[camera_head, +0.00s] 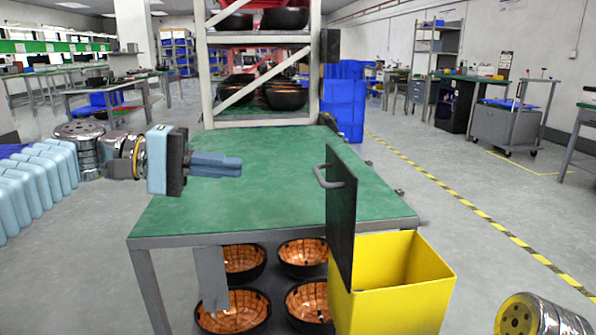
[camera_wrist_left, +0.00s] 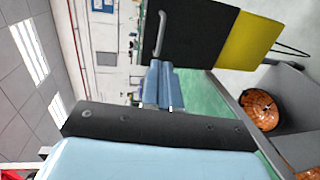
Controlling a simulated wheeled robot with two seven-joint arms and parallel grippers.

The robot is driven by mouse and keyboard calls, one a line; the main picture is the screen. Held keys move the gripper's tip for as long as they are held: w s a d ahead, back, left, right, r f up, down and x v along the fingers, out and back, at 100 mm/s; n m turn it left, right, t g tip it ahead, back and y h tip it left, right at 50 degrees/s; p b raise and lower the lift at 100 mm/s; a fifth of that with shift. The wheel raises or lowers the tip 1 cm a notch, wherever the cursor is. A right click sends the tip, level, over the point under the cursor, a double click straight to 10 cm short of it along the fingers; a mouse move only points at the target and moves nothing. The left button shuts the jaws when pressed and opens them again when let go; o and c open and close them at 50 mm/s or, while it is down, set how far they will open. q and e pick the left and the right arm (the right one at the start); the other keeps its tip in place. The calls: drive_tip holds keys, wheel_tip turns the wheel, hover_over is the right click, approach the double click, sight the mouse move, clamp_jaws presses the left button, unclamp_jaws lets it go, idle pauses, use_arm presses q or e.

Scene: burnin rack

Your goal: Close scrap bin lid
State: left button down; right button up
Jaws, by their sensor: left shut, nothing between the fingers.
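The yellow scrap bin (camera_head: 400,290) stands at the front right corner of the green table. Its black lid (camera_head: 343,220) stands upright, open, at the bin's left side. A grey handle (camera_head: 322,180) sticks out from the lid's left face. My left gripper (camera_head: 240,167) is shut and empty, above the table and left of the handle, apart from it. The left wrist view shows the shut fingers (camera_wrist_left: 161,64) pointing toward the lid (camera_wrist_left: 203,35), with the handle (camera_wrist_left: 159,34) just beyond the tips and the bin (camera_wrist_left: 248,40) to the right. My right gripper is out of view.
The green table (camera_head: 270,215) has a clear top under my left gripper. Several dark bowls with orange insides (camera_head: 234,312) sit on the shelf below. A rack (camera_head: 262,122) stands at the table's far end, with blue crates (camera_head: 344,100) behind.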

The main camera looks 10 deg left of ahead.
sight(318, 176)
use_arm(q)
drive_tip(key=x, duration=1.1)
drive_tip(key=shift+d+f+p, duration=0.2)
drive_tip(key=shift+d+p, duration=0.05)
drive_tip(key=shift+p, duration=0.05)
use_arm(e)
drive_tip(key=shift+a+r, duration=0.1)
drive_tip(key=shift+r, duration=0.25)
use_arm(q)
drive_tip(key=shift+r, duration=0.1)
